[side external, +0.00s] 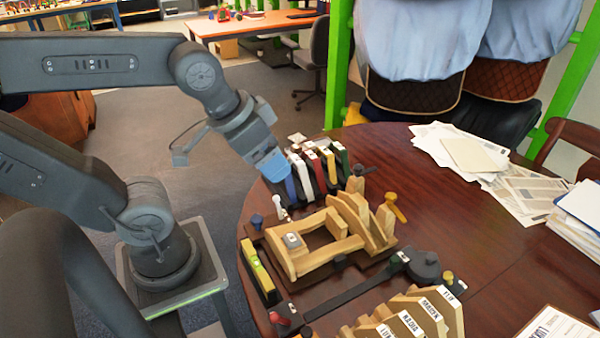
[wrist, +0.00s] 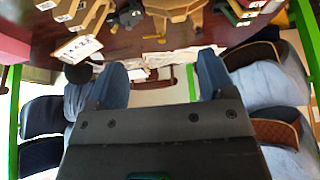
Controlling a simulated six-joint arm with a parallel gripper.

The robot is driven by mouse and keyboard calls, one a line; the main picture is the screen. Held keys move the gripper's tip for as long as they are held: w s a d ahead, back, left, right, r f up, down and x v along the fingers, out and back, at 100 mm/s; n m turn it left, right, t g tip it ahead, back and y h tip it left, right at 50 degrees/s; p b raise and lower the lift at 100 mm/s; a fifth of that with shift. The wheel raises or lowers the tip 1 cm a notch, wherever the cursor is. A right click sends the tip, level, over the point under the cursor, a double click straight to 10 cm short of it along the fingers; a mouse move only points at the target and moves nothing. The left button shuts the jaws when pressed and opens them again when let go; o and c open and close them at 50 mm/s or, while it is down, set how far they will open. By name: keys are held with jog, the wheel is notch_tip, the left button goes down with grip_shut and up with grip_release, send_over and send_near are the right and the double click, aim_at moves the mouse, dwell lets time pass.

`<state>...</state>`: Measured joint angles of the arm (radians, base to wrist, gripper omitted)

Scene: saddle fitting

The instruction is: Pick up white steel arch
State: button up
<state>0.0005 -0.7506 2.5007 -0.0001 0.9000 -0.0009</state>
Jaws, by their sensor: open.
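A rack of upright coloured arches stands on the round table in the side view. The white arch (side external: 302,174) is in this row, between a blue arch (side external: 290,187) and a red one (side external: 314,164). My gripper (side external: 273,168) is just left of the row, with its blue fingertips near the blue and white arches; I cannot tell whether they touch. In the wrist view my gripper (wrist: 162,82) has its two blue fingers spread wide with nothing between them. I cannot make out the white arch there.
A wooden saddle fixture (side external: 345,230) stands in front of the row. A yellow-green level (side external: 258,270), a dark bar (side external: 355,291) and labelled wooden blocks (side external: 420,312) lie nearer. Papers (side external: 465,155) cover the far right. The table's middle right is clear.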

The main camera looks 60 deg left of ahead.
dwell(0.3)
jog(key=c, duration=0.7)
jog(key=m+g+y, duration=0.4)
jog(key=m+g, duration=0.2)
jog(key=m, duration=1.1)
send_over(297, 159)
jog(key=d, duration=0.5)
notch_tip(297, 159, down, 14)
jog(key=shift+m, duration=0.5)
jog(key=x, duration=0.9)
jog(key=shift+w+a, duration=0.2)
jog(key=shift+a, duration=0.2)
jog(key=shift+x, duration=2.9)
